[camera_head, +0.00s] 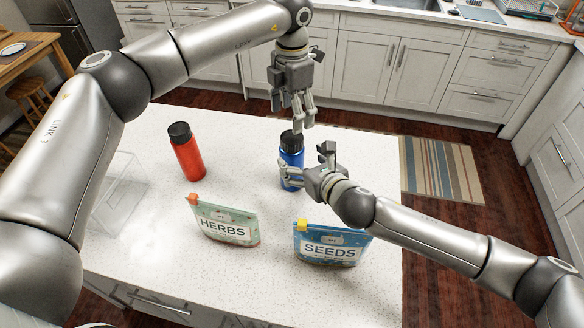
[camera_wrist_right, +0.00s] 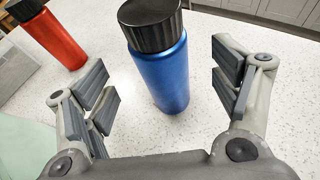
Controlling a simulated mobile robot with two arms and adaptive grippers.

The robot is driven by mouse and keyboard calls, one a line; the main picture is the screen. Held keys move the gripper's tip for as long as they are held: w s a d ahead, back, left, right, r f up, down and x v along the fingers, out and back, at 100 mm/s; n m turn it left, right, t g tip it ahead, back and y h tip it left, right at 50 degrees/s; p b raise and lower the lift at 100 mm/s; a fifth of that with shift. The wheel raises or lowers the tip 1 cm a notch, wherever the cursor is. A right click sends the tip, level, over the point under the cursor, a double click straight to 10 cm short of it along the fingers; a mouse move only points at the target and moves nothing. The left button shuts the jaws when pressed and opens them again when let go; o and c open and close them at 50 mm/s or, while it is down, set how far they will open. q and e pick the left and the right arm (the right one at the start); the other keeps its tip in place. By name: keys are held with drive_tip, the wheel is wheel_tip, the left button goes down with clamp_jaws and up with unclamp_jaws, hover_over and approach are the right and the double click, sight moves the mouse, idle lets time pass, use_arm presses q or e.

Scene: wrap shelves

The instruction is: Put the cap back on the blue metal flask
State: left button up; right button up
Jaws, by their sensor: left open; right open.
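The blue metal flask (camera_head: 291,160) stands upright on the white counter. A black cap (camera_head: 291,140) sits on its top and looks straight, though I cannot tell how tightly it is seated. In the right wrist view the flask (camera_wrist_right: 160,78) stands between the open fingers of my right gripper (camera_wrist_right: 166,88), with its black cap (camera_wrist_right: 150,25) on top. There is a gap on both sides of the flask. In the head view my right gripper (camera_head: 304,163) reaches in low from the right. My left gripper (camera_head: 297,116) hangs open and empty just above the cap, fingers down.
A red flask (camera_head: 187,155) with a black cap stands to the left. A herbs pouch (camera_head: 226,224) and a seeds pouch (camera_head: 331,246) stand in front. A clear box (camera_head: 120,190) is at the far left. The counter between the flasks is clear.

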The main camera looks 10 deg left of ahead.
sight(292, 137)
drive_tip(key=shift+x, duration=3.25)
drive_tip(key=shift+c, duration=0.4)
drive_tip(key=c, duration=1.4)
use_arm(q)
drive_tip(key=shift+o, duration=0.4)
use_arm(e)
drive_tip(key=shift+c, duration=1.4)
use_arm(q)
drive_tip(key=shift+r+m, duration=0.5)
use_arm(e)
clamp_jaws()
use_arm(q)
wheel_tip(292, 137, up, 4)
drive_tip(key=m, duration=0.5)
drive_tip(key=shift+r, duration=0.1)
wheel_tip(292, 137, down, 12)
drive_tip(key=shift+f, duration=0.1)
